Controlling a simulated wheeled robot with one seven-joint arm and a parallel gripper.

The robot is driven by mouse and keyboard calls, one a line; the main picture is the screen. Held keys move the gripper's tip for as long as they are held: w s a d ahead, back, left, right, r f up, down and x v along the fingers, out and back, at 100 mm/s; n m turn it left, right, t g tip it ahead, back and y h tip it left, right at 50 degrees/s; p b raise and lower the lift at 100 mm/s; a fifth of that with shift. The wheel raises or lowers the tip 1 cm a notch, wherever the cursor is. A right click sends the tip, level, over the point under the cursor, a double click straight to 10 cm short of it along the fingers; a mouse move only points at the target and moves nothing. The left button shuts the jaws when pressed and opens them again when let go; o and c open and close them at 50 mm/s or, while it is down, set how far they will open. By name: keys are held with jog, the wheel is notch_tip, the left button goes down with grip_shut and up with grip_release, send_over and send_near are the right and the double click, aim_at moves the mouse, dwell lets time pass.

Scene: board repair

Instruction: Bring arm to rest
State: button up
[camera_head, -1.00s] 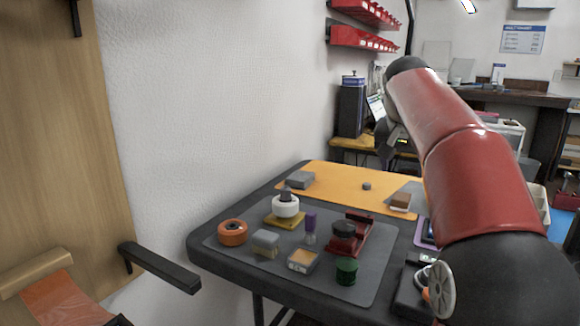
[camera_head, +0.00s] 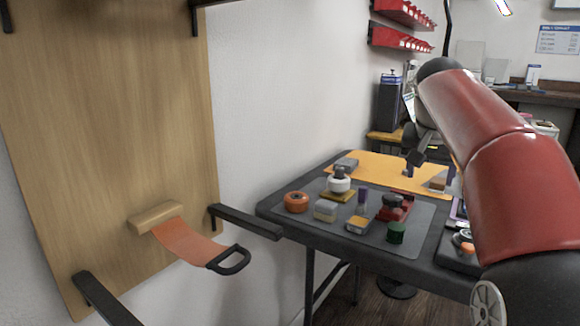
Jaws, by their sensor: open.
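My red arm reaches in from the right side of the head view, bent over the far end of the dark table (camera_head: 290,218). My gripper (camera_head: 416,163) hangs at the arm's far end, above the orange mat (camera_head: 375,173). It is small and partly hidden by my forearm, but it looks open, and I see nothing held in it. I cannot tell its exact height above the mat.
A wooden board (camera_head: 110,120) with black brackets (camera_head: 248,223) and an orange strap (camera_head: 190,240) stands left.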

jog(key=s+a+f+n+y, duration=0.1)
jog(key=s+a+f, duration=0.3)
jog(key=s, duration=0.5)
jog(key=s+a+f+n+y, duration=0.1)
jog(key=s+a+f+n, duration=0.2)
jog(key=s+f, duration=0.6)
jog(key=s+a+f+n+y, duration=0.1)
jog(key=s+a+f+n, duration=0.1)
jog(key=s+a+f, duration=0.4)
jog(key=s+f, duration=0.1)
jog(key=s, duration=0.3)
jog(key=shift+f+t+p, duration=0.25)
jog(key=shift+t+p, duration=0.05)
jog(key=shift+p, duration=0.05)
